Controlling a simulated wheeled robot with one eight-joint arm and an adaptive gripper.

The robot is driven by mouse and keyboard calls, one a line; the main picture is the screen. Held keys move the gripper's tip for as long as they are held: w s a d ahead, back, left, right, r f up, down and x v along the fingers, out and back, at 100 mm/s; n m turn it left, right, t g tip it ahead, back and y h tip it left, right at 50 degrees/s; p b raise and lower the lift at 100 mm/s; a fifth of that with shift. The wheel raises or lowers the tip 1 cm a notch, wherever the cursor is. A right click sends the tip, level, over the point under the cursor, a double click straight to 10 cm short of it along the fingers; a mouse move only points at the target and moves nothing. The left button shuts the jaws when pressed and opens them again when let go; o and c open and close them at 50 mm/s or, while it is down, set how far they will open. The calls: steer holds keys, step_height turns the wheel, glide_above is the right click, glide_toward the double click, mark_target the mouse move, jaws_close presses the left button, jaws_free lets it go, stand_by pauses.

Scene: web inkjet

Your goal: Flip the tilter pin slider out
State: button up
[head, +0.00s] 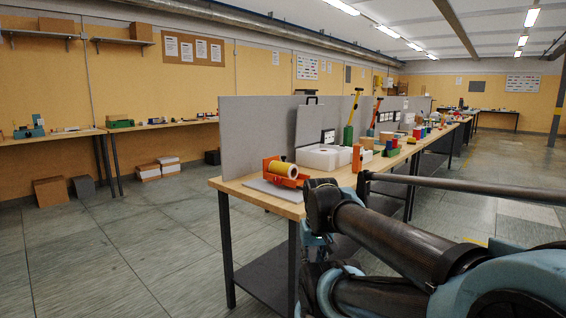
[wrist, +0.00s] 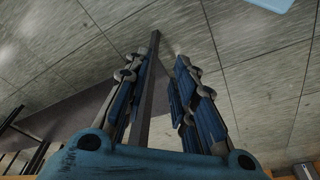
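I cannot make out a tilter pin slider in either view. In the head view, an orange holder (head: 271,168) with a yellow and white roll (head: 284,169) stands on a grey plate at the near end of the workbench.
The wooden workbench (head: 233,184) runs to the back right, with a grey divider (head: 245,135) behind it. Green blocks with upright handles (head: 348,134) and other small items line it. My arm fills the front right.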

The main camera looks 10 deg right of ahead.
steer(key=w+r+m, duration=0.2)
steer(key=w+r, duration=0.1)
steer(key=w, duration=0.1)
steer(key=w+d+r+m+h, duration=0.1)
steer(key=w+r+m, duration=0.1)
steer(key=w+r, duration=0.1)
steer(key=w+d+r+m+t, duration=0.1)
steer(key=w+r+m, duration=0.1)
steer(key=w, duration=0.3)
steer(key=shift+r+m+h, duration=0.3)
steer(key=shift+r, duration=0.55)
jaws_close()
steer(key=w+r+m+t+h, duration=0.1)
steer(key=w+r+m, duration=0.55)
steer(key=w, duration=0.65)
steer(key=m+t+h, duration=0.2)
steer(key=m+t, duration=0.2)
steer(key=m, duration=0.8)
glide_toward(283, 157)
steer(key=s, duration=0.2)
steer(key=a, duration=0.1)
steer(key=shift+s+r, duration=0.3)
steer(key=shift+s, duration=0.1)
steer(key=x, duration=1)
steer(key=shift+s+d, duration=0.2)
steer(key=shift+d, duration=0.05)
